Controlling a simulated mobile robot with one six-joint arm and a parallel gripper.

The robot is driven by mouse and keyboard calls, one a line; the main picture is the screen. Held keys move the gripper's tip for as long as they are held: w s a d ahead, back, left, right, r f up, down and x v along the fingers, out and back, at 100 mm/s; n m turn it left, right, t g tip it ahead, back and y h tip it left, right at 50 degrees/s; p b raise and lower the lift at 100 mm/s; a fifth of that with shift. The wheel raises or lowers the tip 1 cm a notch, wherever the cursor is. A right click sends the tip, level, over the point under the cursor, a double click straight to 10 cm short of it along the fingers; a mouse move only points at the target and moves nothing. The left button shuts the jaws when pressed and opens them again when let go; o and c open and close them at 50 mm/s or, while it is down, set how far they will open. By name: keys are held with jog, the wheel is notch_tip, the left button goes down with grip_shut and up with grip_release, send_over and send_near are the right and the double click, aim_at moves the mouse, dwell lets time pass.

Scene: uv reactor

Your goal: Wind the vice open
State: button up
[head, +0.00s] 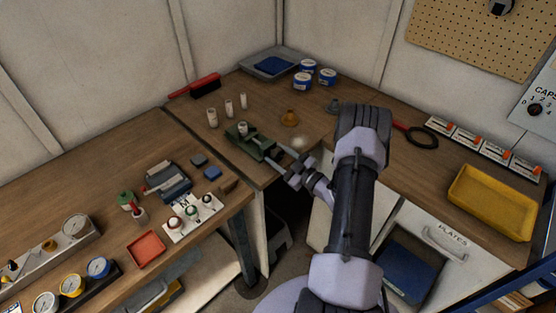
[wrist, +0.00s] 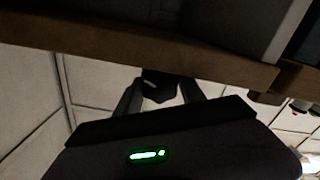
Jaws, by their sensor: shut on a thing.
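The green vice (head: 262,146) sits at the bench's front edge in the head view, near the inner corner. A small pale cylinder (head: 243,129) stands at its jaws; I cannot tell whether it is clamped. My gripper (head: 287,170) reaches the front of the vice, just off the bench edge, and hides the vice's handle there. In the wrist view, my gripper (wrist: 160,88) is shut on a dark piece (wrist: 157,84) below the bench edge. It appears to be the vice handle, but the picture is dark. The vice's jaw gap is too small to judge.
The wooden bench edge (wrist: 210,65) runs close above my gripper in the wrist view. A yellow tray (head: 493,203) lies on the right bench. An open drawer (head: 408,268) is below.

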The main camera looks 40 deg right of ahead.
jog(key=shift+n, duration=0.4)
jog(key=o, duration=1.4)
jog(key=shift+s, duration=0.1)
